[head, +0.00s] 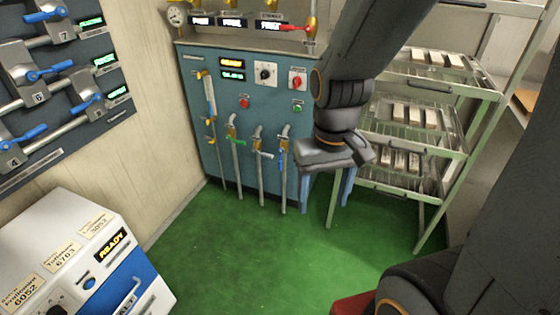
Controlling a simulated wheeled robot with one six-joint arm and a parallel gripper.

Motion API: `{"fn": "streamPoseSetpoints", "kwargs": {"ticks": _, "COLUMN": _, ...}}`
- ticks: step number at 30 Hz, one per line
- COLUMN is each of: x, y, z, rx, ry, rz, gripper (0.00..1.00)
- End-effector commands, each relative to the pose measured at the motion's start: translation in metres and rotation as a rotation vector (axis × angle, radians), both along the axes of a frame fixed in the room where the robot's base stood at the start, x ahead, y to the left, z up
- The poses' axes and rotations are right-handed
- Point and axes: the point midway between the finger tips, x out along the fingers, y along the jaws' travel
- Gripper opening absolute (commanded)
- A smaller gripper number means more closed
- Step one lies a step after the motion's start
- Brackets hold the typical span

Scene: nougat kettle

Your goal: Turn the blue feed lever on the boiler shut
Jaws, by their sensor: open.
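The boiler appears to be the teal cabinet (225,122) against the back wall, with displays, knobs and several grey pipes on its front. Small coloured levers sit on these pipes: yellow, green (232,139), white (264,155) and blue. The blue lever (283,153) is on the rightmost pipe, and its handle seems to lie roughly along the pipe; it is too small to be sure. My gripper (326,204) points down just right of the blue lever, in front of the cabinet's right edge. Its two blue fingers are apart with nothing between them. No contact with the lever shows.
A wire rack (432,150) with trays of bars stands close right of my gripper. A panel with other blue levers (50,71) is on the left wall. A white and blue machine (75,255) stands at front left. The green floor (240,255) between is clear.

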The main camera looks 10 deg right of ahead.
Motion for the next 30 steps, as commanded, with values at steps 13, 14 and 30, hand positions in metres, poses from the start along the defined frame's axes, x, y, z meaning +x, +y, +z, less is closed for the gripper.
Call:
{"fn": "streamPoseSetpoints", "kwargs": {"ticks": 13, "x": 0.001, "y": 0.000, "z": -0.001, "rx": -0.001, "ry": -0.002, "rz": 0.000, "gripper": 0.47}}
{"fn": "streamPoseSetpoints", "kwargs": {"ticks": 14, "x": 0.004, "y": -0.001, "z": -0.003, "rx": -0.002, "ry": -0.006, "rz": 0.000, "gripper": 0.42}}
{"fn": "streamPoseSetpoints", "kwargs": {"ticks": 30, "x": 0.191, "y": -0.044, "z": -0.132, "rx": -0.064, "ry": -0.386, "rz": 0.037, "gripper": 0.24}}
